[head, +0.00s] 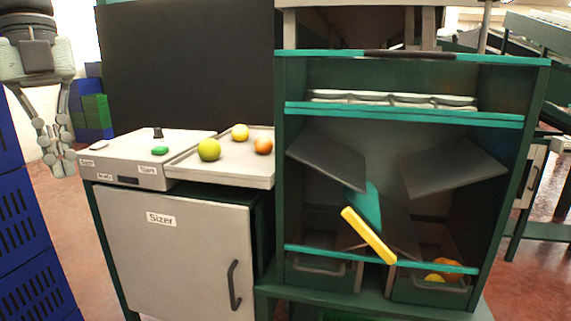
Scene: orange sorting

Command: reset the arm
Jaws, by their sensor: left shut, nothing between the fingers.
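My left gripper (60,163) hangs at the far left of the head view, pointing down, with its fingers shut and nothing between them. It is in the air to the left of the sizer's top (135,155), apart from it. My right gripper is not in the view. On the sizer's tray (225,177) lie a yellow-green fruit (209,149), a yellow fruit (240,132) and an orange fruit (263,146).
A green sorting cabinet (400,117) stands at right, with grey sloped flaps, a yellow bar (368,236) and two lower bins. The right bin (432,290) holds orange and yellow fruit. Blue crates (25,240) stack at lower left, below the left gripper.

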